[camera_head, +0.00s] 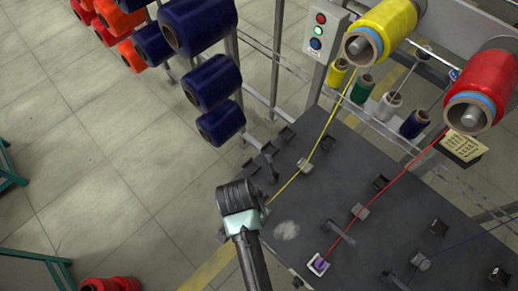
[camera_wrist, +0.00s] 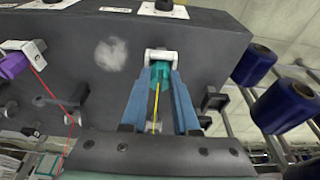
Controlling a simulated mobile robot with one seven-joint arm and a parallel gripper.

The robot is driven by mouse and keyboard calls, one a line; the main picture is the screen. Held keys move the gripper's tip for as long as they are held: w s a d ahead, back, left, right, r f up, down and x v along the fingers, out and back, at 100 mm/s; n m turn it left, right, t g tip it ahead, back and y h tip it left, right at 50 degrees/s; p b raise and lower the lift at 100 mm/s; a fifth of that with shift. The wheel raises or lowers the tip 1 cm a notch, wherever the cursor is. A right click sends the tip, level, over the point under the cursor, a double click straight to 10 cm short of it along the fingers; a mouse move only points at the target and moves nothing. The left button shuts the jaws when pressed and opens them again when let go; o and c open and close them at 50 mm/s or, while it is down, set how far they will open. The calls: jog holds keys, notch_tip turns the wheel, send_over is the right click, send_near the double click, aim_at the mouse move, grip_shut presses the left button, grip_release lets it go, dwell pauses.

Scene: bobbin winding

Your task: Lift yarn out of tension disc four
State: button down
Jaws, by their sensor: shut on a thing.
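My gripper (camera_wrist: 160,78) is shut on a small teal piece (camera_wrist: 160,70) in front of a white block on the dark panel. Yellow yarn (camera_wrist: 156,108) runs from the teal piece back between my fingers. In the head view my wrist hides most of my gripper (camera_head: 264,209). There the yellow yarn (camera_head: 285,186) runs from a yellow cone (camera_head: 392,20) past a grey tension disc (camera_head: 305,165) to my gripper. Red yarn (camera_head: 398,173) passes a second disc (camera_head: 360,211) to a purple piece (camera_head: 321,264). No disc numbers are readable.
Dark blue yarn (camera_head: 470,240) runs at the right, near another grey disc (camera_head: 420,261). Several black brackets stand up from the panel (camera_head: 310,215). A red cone (camera_head: 480,90) and a button box (camera_head: 320,40) are behind. Blue cones (camera_head: 212,82) hang on the left rack.

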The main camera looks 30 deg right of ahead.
jog(key=shift+w+d+p+v, duration=0.1)
jog(key=shift+d+p+v, duration=0.05)
jog(key=shift+p+v, duration=0.7)
jog(key=shift+w+d+p+v, duration=0.1)
jog(key=shift+d+p+v, duration=0.1)
jog(key=shift+p+v, duration=0.55)
jog(key=shift+d+p+v, duration=0.15)
jog(key=shift+p+v, duration=0.6)
jog(key=shift+p, duration=0.15)
jog(key=shift+f, duration=0.1)
